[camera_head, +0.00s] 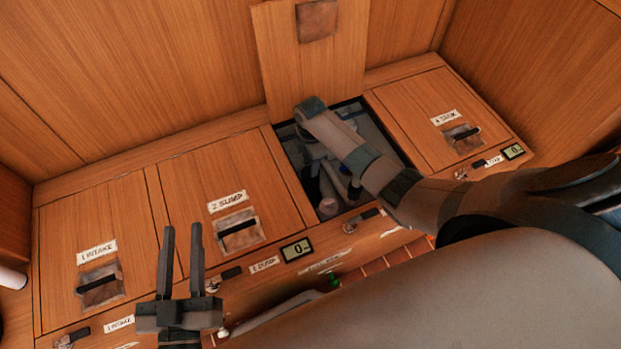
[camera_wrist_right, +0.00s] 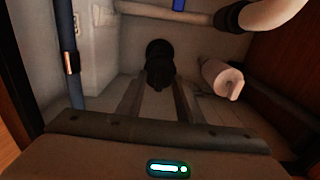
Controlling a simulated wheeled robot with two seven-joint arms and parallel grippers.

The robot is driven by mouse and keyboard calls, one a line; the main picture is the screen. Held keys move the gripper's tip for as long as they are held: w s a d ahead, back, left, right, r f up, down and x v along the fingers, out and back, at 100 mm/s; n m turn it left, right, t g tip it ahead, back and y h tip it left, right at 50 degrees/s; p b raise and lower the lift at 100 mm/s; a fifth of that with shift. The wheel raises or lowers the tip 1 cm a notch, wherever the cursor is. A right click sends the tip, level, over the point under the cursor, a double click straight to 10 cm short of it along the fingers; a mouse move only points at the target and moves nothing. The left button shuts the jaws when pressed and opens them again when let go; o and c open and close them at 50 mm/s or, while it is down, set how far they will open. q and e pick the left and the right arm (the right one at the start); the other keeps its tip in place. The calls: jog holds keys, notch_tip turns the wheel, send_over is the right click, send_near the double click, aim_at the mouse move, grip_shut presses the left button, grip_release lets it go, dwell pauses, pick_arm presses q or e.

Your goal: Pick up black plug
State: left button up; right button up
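The black plug (camera_wrist_right: 159,62) shows in the right wrist view, straight ahead of my right gripper (camera_wrist_right: 159,88). It has a round dark head and a narrower dark part towards me. My right gripper's two fingers are apart, one on each side of the plug's line. I cannot tell whether they touch it. In the head view my right arm reaches into the open hatch compartment (camera_head: 290,133), and its gripper is hidden there. My left gripper (camera_head: 182,228) is open and empty, above the front of the 2 SUMP panel (camera_head: 190,175).
In the right wrist view, a white cylinder (camera_wrist_right: 223,80) lies right of the plug, a pale pipe (camera_wrist_right: 165,14) crosses behind, and a blue hose (camera_wrist_right: 69,50) runs at the left. The raised hatch lid (camera_head: 285,55) stands behind the opening. The 4 TANK panel (camera_head: 415,95) is closed.

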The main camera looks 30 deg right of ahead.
jog(key=shift+f, duration=0.1)
pick_arm(q)
jog(key=shift+r, duration=0.2)
pick_arm(e)
jog(key=shift+c, duration=0.6)
grip_shut()
